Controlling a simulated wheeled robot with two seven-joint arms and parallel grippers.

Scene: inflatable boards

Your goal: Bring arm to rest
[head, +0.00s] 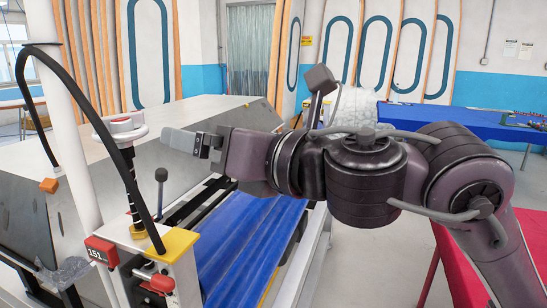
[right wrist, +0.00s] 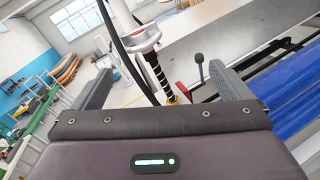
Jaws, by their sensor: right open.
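My right arm reaches in from the right in the head view and stretches across the middle. Its gripper (head: 180,142) points left, just to the right of a white-and-red capped post (head: 122,127) with a spring on its stem. In the right wrist view my gripper (right wrist: 165,88) has its two grey fingers wide apart with nothing between them. The capped post (right wrist: 142,42) stands beyond the fingertips and looks apart from them. My left gripper is not in view.
A white pole (head: 75,130), black cable and black-knobbed lever (head: 161,176) stand at left. A red table (head: 520,255) is at right; a blue table (head: 450,120) is behind.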

